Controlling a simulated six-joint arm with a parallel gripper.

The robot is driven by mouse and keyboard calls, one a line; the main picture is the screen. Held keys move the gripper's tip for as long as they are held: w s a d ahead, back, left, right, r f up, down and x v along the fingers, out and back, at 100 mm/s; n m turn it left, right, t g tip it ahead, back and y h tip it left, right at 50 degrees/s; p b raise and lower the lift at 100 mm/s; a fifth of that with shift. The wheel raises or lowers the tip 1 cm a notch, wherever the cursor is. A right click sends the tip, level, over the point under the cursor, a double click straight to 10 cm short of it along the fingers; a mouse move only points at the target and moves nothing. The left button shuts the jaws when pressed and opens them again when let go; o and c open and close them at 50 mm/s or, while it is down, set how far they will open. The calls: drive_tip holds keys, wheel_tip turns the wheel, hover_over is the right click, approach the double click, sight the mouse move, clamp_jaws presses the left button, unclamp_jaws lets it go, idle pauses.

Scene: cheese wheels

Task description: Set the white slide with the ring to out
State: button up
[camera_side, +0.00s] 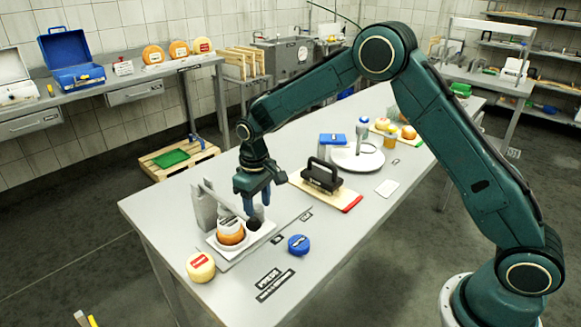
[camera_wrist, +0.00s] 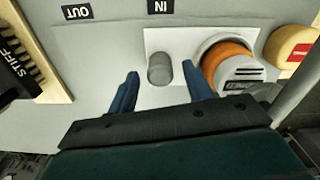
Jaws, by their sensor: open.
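The white slide (camera_wrist: 152,40) lies on a grey plate, beside the IN label (camera_wrist: 160,7); the OUT label (camera_wrist: 77,12) is farther left in the wrist view. A grey upright knob (camera_wrist: 160,69) stands on the slide. Its ring (camera_wrist: 207,45) is around an orange cheese wheel (camera_wrist: 216,62), with a white labelled piece over part of the wheel. The slide also shows in the side view (camera_side: 213,242). My gripper (camera_wrist: 160,72) is open, its blue fingers on either side of the knob with gaps visible. Contact is hard to tell in the side view (camera_side: 253,207).
A blue round piece (camera_side: 298,244) and a pale cheese wheel with a red label (camera_side: 201,267) are near the slide. A black-handled brush (camera_side: 322,175) lies on a board behind my gripper. A grey upright bracket (camera_side: 204,207) stands close to the ring.

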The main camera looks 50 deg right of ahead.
drive_tip(key=shift+f, duration=0.95)
clamp_jaws()
drive_tip(key=d, duration=1.1)
drive_tip(key=shift+d+r, duration=0.1)
drive_tip(key=shift+d, duration=0.25)
drive_tip(key=shift+c, duration=1.1)
unclamp_jaws()
drive_tip(key=shift+o, duration=1.1)
drive_tip(key=shift+a, duration=0.1)
